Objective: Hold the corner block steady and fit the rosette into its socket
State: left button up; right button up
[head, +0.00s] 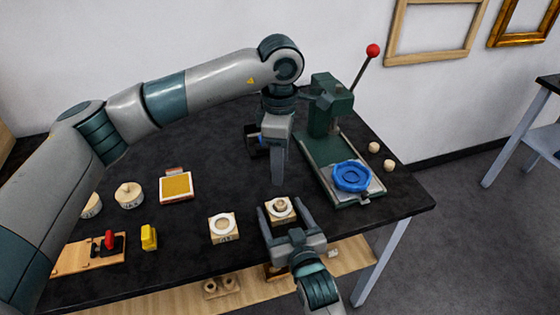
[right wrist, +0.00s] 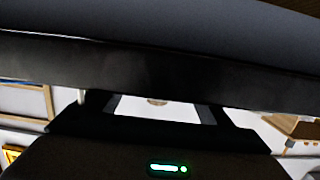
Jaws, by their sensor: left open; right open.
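A pale wooden block (head: 281,210) with a round ring-shaped piece on its top stands near the table's front edge. My right gripper (head: 284,208) is open, with one finger on each side of this block; I cannot tell whether they touch it. A second pale block (head: 224,230) with a round light top and a label on its front stands to the left. Which is the corner block, and whether the ring piece is the rosette, I cannot tell. My left gripper (head: 278,178) is open, pointing down behind the right-hand block, apart from it. The right wrist view shows neither block clearly.
A green press (head: 325,110) with a red-knobbed lever and a blue round piece (head: 351,177) stands at right. Left are a yellow-topped pad (head: 176,187), a round wooden piece (head: 129,195), a yellow item (head: 149,237) and a board (head: 75,262). The black table (head: 200,262) is bare between them.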

jog(key=v, duration=1.1)
jog(key=shift+s, duration=0.15)
